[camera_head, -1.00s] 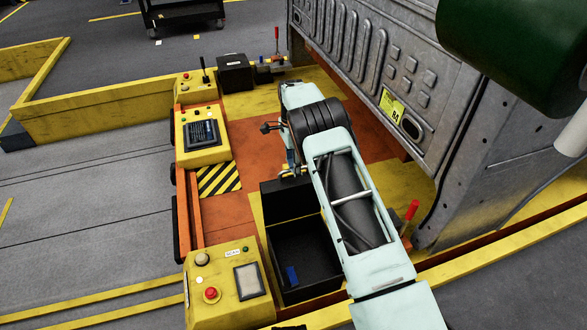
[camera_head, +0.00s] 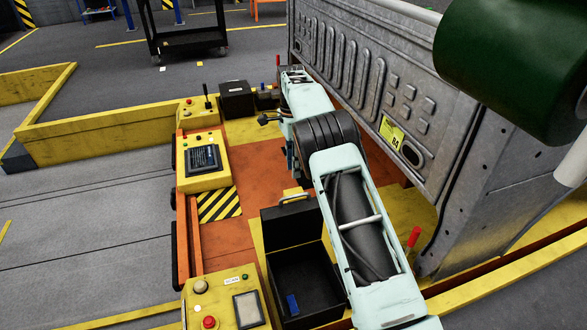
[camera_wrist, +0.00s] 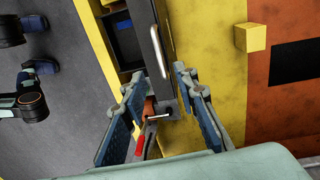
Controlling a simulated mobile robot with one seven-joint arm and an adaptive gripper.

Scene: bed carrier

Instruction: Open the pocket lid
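The black pocket box (camera_head: 306,280) stands on the orange and yellow deck, with a small blue item (camera_head: 292,304) inside. Its black lid (camera_head: 291,223) stands raised at the far side, with a handle (camera_head: 294,199) along its top edge. In the wrist view the lid (camera_wrist: 157,20) shows nearly edge-on with a pale handle bar (camera_wrist: 158,52), beside the dark box (camera_wrist: 124,42). My gripper (camera_wrist: 159,77) is open, its blue-padded fingers apart with nothing held. In the head view my arm mostly hides the gripper.
A yellow block (camera_wrist: 250,37) sits on the deck near the lid. Yellow control panels (camera_head: 203,160) line the left side. A tall grey metal wall (camera_head: 375,90) stands right of my arm. A closed black box (camera_head: 236,98) is at the back.

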